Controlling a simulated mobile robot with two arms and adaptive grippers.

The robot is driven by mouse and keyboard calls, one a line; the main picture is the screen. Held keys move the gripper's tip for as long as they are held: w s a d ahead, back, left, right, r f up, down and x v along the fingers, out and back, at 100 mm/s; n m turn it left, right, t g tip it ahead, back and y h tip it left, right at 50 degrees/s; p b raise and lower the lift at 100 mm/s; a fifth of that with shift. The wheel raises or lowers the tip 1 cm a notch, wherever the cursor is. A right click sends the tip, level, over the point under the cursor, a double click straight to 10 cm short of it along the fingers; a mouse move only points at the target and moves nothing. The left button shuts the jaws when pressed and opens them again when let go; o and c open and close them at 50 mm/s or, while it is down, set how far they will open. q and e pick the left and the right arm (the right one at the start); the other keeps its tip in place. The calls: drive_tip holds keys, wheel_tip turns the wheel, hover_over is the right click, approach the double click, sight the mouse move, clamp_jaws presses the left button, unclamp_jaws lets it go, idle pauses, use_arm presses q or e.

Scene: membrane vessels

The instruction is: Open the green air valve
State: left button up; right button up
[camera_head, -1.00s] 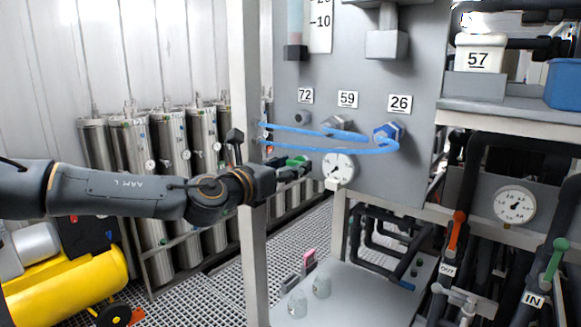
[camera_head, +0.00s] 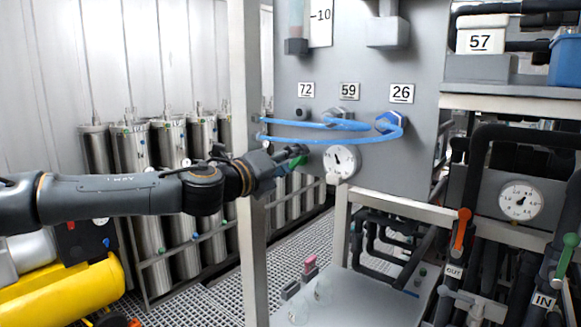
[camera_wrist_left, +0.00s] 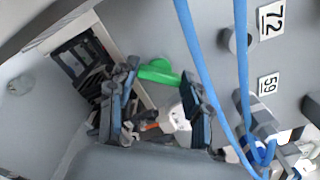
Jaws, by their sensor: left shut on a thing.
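The green air valve handle (camera_head: 296,167) is on the grey panel, just left of a round white gauge (camera_head: 341,162). My left gripper (camera_head: 296,153) reaches in from the left and is shut on the handle, partly covering it in the head view. In the left wrist view the green handle (camera_wrist_left: 158,72) shows between the tips of the left gripper's dark fingers (camera_wrist_left: 160,85). The valve's body is mostly hidden. My right gripper is in neither view.
Blue hoses (camera_head: 340,139) loop across the panel just above the gripper. A grey upright post (camera_head: 250,90) stands beside my left arm. Steel cylinders (camera_head: 165,165) and a yellow tank (camera_head: 75,290) are at the left. Pipes with an orange handle (camera_head: 461,228) are at the right.

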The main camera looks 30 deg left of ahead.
use_arm(q)
drive_tip(key=n+b, duration=0.1)
drive_tip(key=n, duration=0.3)
drive_tip(key=shift+f, duration=0.1)
drive_tip(key=shift+n, duration=0.9)
drive_tip(key=shift+n+b, duration=0.3)
drive_tip(key=o, duration=1.2)
drive_tip(key=shift+c, duration=0.2)
drive_tip(key=shift+a, duration=0.1)
drive_tip(key=shift+s, duration=0.1)
drive_tip(key=s, duration=1.1)
drive_tip(key=shift+s+a, duration=0.35)
drive_tip(key=shift+a, duration=0.1)
